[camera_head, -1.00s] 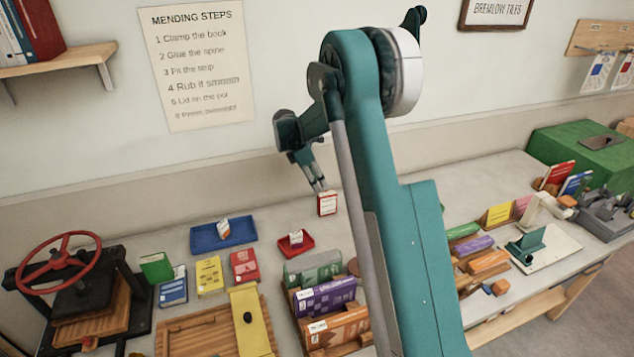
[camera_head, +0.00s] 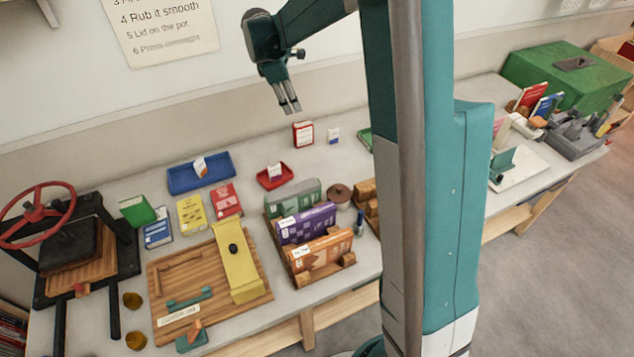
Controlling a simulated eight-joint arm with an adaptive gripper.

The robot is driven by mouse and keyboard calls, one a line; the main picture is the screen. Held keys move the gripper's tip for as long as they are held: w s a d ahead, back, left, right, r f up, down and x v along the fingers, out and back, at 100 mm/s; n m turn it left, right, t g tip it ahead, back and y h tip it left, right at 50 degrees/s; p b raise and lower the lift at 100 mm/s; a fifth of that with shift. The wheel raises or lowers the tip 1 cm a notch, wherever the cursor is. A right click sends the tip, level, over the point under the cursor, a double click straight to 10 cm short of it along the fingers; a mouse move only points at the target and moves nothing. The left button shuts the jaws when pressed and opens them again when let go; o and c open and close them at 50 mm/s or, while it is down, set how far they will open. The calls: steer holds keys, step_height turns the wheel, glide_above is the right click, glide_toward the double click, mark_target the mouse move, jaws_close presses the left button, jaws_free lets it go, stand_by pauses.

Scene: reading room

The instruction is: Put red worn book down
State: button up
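A small red book with a white label (camera_head: 303,134) stands upright on the back of the table, near the wall. My gripper (camera_head: 290,110) hangs just above and to the left of this book, pointing down. A small gap shows between its fingers and the book, and nothing shows between the fingers. The fingers look slightly apart. Another red book (camera_head: 227,200) lies on the table beside a yellow book (camera_head: 191,215). Wear on the covers is too small to tell.
A red tray (camera_head: 268,183) and a blue tray (camera_head: 186,181) hold small cards. A rack of books (camera_head: 300,279), a wooden board (camera_head: 165,270) and a press (camera_head: 70,250) stand in front and left. Bare table (camera_head: 332,157) lies around the upright book. My arm hides the middle right.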

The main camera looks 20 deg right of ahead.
steer(key=s+a+r+m+t+y, duration=0.15)
steer(key=s+r, duration=0.25)
steer(key=s, duration=0.4)
steer(key=s+a+r+m, duration=0.2)
steer(key=s+r+m, duration=0.1)
steer(key=s, duration=0.4)
steer(key=s+a+r+m+t+y, duration=0.1)
steer(key=s+a+r+m, duration=0.2)
steer(key=s, duration=0.5)
steer(key=s+a+f+m+t, duration=0.1)
steer(key=s+m, duration=0.1)
steer(key=s, duration=0.4)
steer(key=s+a+f+m+t, duration=0.1)
steer(key=s+m, duration=0.1)
steer(key=s, duration=0.5)
steer(key=s+a+f+m+t+y, duration=0.1)
steer(key=s+a+m, duration=0.1)
steer(key=s, duration=0.5)
steer(key=shift+s+m, duration=0.25)
steer(key=shift+m, duration=0.3)
